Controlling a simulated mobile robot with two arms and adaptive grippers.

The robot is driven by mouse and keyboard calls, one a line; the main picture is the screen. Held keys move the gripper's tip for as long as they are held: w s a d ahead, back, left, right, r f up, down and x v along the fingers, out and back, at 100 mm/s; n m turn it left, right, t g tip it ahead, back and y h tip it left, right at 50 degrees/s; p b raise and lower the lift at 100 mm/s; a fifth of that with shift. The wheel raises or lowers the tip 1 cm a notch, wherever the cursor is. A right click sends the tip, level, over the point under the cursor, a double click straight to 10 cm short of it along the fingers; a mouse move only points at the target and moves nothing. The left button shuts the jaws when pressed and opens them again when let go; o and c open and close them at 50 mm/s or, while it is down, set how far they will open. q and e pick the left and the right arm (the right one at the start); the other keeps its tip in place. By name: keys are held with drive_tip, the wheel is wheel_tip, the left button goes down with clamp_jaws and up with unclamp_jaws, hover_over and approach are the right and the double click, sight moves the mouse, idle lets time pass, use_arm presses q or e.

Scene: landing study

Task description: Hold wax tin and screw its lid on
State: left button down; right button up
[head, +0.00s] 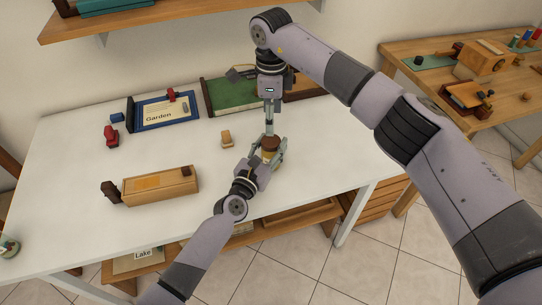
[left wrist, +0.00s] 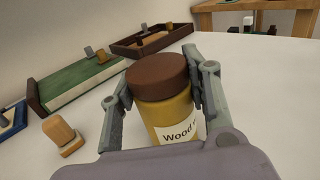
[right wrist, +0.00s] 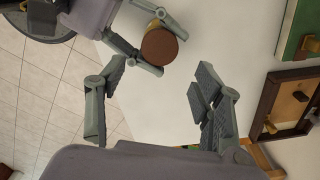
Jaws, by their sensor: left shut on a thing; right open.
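The wax tin (left wrist: 170,112) has a yellow body and a white label reading "Wood"; it stands upright. Its brown lid (left wrist: 157,72) sits level on top; whether it is screwed tight I cannot tell. My left gripper (head: 270,158) is shut on the tin's body, one finger on each side, near the table's front edge. My right gripper (head: 269,128) is above the lid, pointing down, open and empty. In the right wrist view the lid (right wrist: 159,47) lies beyond the right fingers, off their midline, and they appear apart from it.
The white table (head: 80,160) has free room left of the tin. A small wooden block (head: 227,138), a wooden box (head: 160,187), a blue "Garden" board (head: 165,112) and a green book-like board (head: 230,95) stand around. A brown tray (left wrist: 150,40) lies behind.

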sight(271, 140)
wheel_tip(271, 140, down, 7)
drive_tip(key=shift+f, duration=0.15)
drive_tip(key=shift+c, duration=0.3)
drive_tip(key=c, duration=1.2)
drive_tip(key=shift+o, duration=0.2)
drive_tip(key=m, duration=0.3)
drive_tip(key=o, duration=1.3)
